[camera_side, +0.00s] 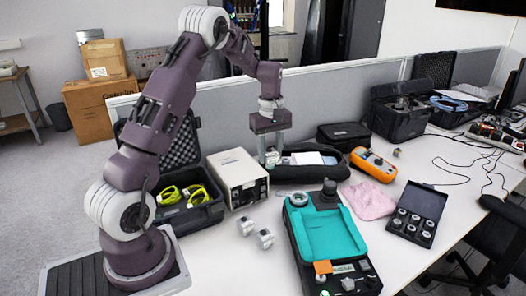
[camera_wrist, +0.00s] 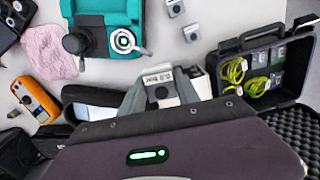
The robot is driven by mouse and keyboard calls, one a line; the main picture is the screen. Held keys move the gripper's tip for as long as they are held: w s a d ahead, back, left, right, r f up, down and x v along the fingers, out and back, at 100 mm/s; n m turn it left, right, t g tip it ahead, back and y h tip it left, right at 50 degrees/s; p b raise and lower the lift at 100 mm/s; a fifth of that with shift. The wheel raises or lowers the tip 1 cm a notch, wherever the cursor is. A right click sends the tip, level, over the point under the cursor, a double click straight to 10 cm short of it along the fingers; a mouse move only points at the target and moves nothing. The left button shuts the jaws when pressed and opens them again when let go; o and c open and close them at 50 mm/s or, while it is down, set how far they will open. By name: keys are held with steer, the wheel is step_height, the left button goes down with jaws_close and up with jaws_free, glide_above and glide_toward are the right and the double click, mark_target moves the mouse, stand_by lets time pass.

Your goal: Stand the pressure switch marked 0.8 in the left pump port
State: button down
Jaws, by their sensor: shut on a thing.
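My gripper (camera_side: 270,155) is shut on a small pressure switch, held above the bench behind the pump. In the wrist view, the switch (camera_wrist: 160,82) sits between my two fingers; its white label appears upside down and is too small to read surely. The teal and black pump (camera_side: 331,235) stands at the front of the bench. The held switch is apart from the port.
Two loose switches (camera_side: 245,226) (camera_side: 264,238) lie left of the pump. A beige instrument box (camera_side: 238,175), an open case with yellow cables (camera_side: 185,200), an orange meter (camera_side: 373,163), a pink cloth (camera_side: 368,200) and a black box of round parts (camera_side: 416,212) surround it.

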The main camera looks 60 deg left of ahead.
steer(key=w+d+f+m, duration=0.3)
steer(key=w+d+f, duration=0.1)
steer(key=w+d, duration=0.3)
steer(key=shift+a+f, duration=0.15)
steer(key=shift+f, duration=2.95)
steer(key=shift+f, duration=0.3)
steer(key=c, duration=0.8)
jaws_free()
